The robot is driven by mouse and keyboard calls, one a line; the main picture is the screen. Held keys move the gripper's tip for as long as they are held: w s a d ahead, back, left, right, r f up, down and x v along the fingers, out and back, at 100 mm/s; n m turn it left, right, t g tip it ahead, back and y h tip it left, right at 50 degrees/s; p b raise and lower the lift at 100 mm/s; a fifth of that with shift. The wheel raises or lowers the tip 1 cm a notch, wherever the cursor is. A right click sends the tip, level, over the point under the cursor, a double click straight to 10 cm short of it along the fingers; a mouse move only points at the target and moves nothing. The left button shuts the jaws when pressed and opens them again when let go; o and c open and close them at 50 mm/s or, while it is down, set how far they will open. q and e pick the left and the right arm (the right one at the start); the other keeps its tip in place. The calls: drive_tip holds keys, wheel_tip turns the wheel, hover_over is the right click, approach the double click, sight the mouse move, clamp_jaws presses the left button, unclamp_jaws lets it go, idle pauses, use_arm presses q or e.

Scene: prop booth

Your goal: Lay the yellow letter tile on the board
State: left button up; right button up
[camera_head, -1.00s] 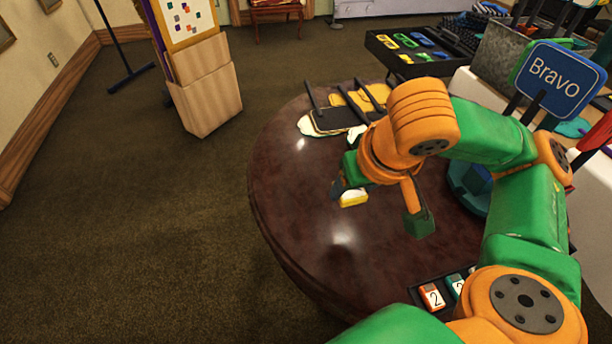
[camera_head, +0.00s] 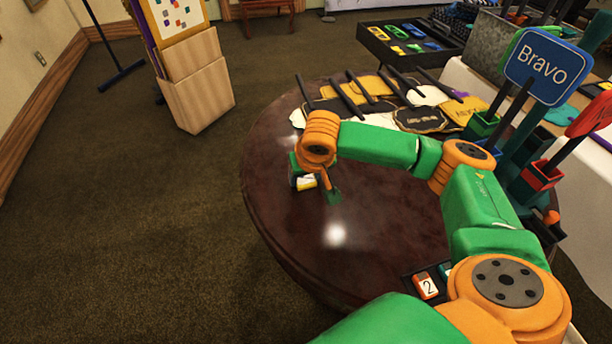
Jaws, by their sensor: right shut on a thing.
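The yellow letter tile (camera_head: 307,183), yellow with a white face, shows at the left part of the round dark table. My right gripper (camera_head: 313,186) is shut on it, with its green fingers on either side, and partly hides it. I cannot tell whether the tile touches the table top. A dark tray (camera_head: 409,279) holding tiles marked "2" shows at the near edge of the table, partly hidden by my right arm; I cannot tell if it is the board. My left gripper is not in view.
The round table (camera_head: 290,225) has bare room in front of the gripper. Flat signs with dark sticks (camera_head: 419,119) lie along its far side. A blue "Bravo" sign (camera_head: 548,66) and a red paddle in a holder (camera_head: 541,176) stand at the right.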

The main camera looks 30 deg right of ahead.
drive_tip(key=shift+f, duration=0.1)
drive_tip(key=o, duration=1.3)
